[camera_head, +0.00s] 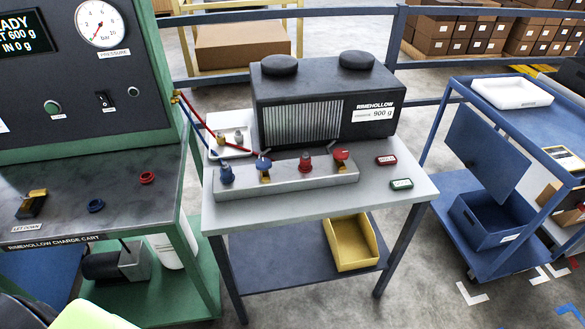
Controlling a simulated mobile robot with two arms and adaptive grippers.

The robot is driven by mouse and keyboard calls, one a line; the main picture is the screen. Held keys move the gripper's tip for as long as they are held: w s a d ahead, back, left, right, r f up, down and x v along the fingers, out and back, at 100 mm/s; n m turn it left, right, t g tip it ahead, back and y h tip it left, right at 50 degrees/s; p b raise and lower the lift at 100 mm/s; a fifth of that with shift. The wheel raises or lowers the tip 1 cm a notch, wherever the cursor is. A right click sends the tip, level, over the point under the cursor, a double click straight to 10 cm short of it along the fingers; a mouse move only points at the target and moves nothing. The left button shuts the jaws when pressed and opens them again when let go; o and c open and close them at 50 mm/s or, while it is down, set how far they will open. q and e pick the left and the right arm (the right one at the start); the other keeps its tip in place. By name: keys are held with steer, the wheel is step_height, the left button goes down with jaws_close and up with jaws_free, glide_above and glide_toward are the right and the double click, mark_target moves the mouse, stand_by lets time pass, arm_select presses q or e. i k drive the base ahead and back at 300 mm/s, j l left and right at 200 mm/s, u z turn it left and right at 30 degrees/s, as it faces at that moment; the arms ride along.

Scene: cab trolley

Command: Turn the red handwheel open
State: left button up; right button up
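A red handwheel (341,154) sits on a brass valve near the right end of the grey manifold block (287,185) on the middle trolley. A pale pointer or handle stands at its top; I cannot tell how far it is turned. A red fitting (305,162) stands left of it. Further left are a blue handwheel (264,163) on a brass valve and a blue fitting (227,174). Neither gripper can be made out in the head view, and nothing touches the red handwheel.
A black unit (385,85) marked 900 g stands behind the manifold. Red and blue hoses run from the green charge cart (100,150) to the trolley top. A blue cart (480,215) stands beyond.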

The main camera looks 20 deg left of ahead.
mark_target(340, 155)
steer(key=i+l, duration=0.9)
steer(key=l, duration=0.1)
